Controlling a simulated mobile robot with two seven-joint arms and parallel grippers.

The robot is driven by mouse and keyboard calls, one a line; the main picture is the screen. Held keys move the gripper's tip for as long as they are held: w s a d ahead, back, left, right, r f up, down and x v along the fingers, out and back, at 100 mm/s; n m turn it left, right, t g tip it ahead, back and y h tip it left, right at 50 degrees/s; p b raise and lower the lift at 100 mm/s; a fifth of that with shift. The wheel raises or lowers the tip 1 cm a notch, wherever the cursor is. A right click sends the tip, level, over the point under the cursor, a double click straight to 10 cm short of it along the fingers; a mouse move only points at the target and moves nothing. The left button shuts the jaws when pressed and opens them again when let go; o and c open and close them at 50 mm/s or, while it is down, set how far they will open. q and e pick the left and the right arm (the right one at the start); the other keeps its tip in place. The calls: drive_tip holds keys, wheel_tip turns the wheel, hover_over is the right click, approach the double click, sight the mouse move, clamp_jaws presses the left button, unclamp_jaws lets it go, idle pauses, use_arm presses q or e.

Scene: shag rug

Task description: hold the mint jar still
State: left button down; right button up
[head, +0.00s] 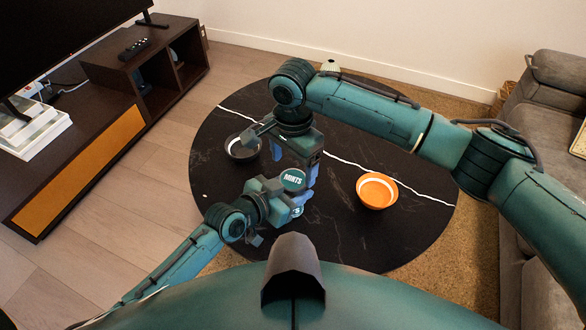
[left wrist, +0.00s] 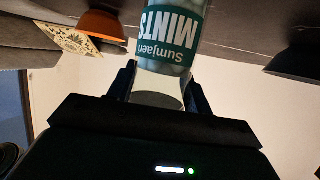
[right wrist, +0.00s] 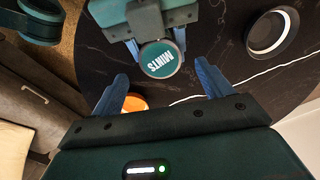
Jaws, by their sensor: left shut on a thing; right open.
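My left gripper (left wrist: 160,88) is shut on the jar, a finger on each side. My right gripper (right wrist: 160,85) is open and empty. Its blue fingers are spread, and the jar's lid (right wrist: 160,59) appears between and beyond them in the right wrist view. In the head view the right gripper (head: 308,172) is just above the jar and partly overlaps it.
A black round table (head: 350,240) with white veins lies beneath. An orange bowl (head: 377,191) stands right of the jar, and a dark bowl (head: 243,147) stands to the upper left. A grey sofa (head: 545,130) is at right, a TV cabinet (head: 100,115) at left.

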use_arm(q)
drive_tip(key=c, duration=0.5)
unclamp_jaws()
